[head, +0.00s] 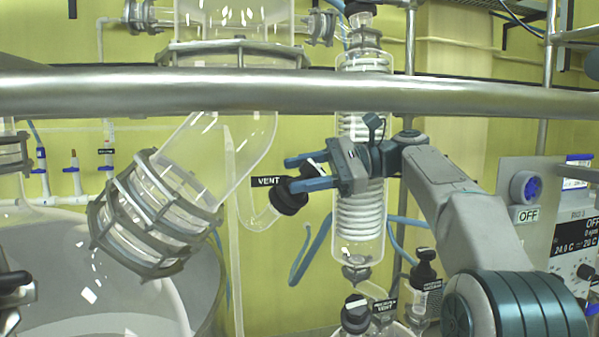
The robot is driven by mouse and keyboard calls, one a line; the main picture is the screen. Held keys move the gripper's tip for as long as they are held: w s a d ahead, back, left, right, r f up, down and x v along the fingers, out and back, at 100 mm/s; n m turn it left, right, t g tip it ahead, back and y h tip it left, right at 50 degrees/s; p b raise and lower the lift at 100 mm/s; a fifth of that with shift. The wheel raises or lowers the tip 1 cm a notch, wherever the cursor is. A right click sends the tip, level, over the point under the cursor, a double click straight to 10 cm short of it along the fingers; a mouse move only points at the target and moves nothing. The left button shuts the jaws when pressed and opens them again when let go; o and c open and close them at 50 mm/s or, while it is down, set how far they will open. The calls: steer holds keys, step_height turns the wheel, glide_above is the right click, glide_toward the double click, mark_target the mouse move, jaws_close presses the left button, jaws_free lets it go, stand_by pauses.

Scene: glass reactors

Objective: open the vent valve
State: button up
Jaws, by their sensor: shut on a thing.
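The vent valve (287,198) has a black cap on a bent glass side arm, left of the middle in the head view. A black label reading "VENT" (267,181) sits at its upper left. My gripper (292,174) reaches in from the right, with one blue finger above and the other lower, against the black cap. It is shut on the valve's handle, which is mostly hidden between the fingers. I cannot tell how far the handle is turned.
A metal rail (240,93) runs across the view above my gripper. A glass coil condenser (359,222) stands behind my gripper. A large angled glass pipe with a clamped flange (150,215) is at the left. A control box (560,215) stands at the right.

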steer(key=shift+f+n+g+h, duration=0.1)
steer(key=shift+n+g+h, duration=0.2)
steer(key=shift+n+g, duration=0.25)
steer(key=o, duration=1)
steer(key=shift+s, duration=0.2)
steer(key=shift+w, duration=0.1)
